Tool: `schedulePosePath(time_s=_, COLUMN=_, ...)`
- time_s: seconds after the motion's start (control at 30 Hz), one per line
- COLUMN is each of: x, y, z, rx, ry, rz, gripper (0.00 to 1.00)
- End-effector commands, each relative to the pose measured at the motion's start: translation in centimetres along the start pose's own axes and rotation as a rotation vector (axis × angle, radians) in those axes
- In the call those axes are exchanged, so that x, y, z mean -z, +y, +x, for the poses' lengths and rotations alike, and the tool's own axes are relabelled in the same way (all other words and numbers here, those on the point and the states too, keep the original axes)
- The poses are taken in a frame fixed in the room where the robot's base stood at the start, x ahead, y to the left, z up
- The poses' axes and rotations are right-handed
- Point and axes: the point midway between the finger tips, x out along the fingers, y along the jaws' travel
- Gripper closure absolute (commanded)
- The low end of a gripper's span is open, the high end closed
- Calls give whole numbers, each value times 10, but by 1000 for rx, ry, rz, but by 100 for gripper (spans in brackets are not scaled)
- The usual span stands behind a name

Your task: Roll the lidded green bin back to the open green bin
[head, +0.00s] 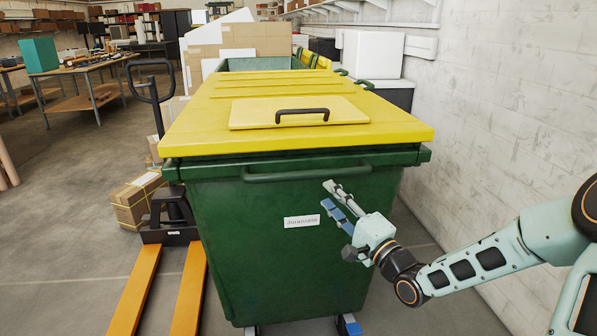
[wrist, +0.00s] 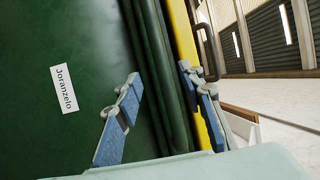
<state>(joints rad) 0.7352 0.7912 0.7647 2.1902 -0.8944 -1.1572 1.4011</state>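The lidded green bin (head: 265,235) stands in front of me, with a yellow lid (head: 200,115), a black lid handle (head: 302,112), a green front bar handle (head: 290,175) and a white label. My gripper (head: 328,194) is at its front, right of the label and just below the bar. In the wrist view my gripper (wrist: 160,74) has its fingers apart, with the bin's green rim or bar between them; contact cannot be told. The label (wrist: 64,90) reads "Joranzelo". Behind the lidded bin shows the rim of an open green bin (head: 268,62), mostly hidden.
A pallet jack with orange forks (head: 140,285) stands close on the left, beside a cardboard box (head: 138,198). A white wall (head: 510,110) runs along the right. White and grey cabinets (head: 372,55) stand behind right. Open floor lies at left (head: 60,200).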

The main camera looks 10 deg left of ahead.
Motion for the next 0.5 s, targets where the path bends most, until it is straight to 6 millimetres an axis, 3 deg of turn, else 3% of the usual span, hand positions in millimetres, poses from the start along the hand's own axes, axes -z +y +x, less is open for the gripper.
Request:
schedulePosePath(time_s=0.17, x=-1, y=-2, z=21, rx=7, ry=-3, rz=1, gripper=64)
schedulePosePath(time_s=0.5, x=-1, y=-1, z=84, rx=5, ry=-2, rz=1, gripper=64)
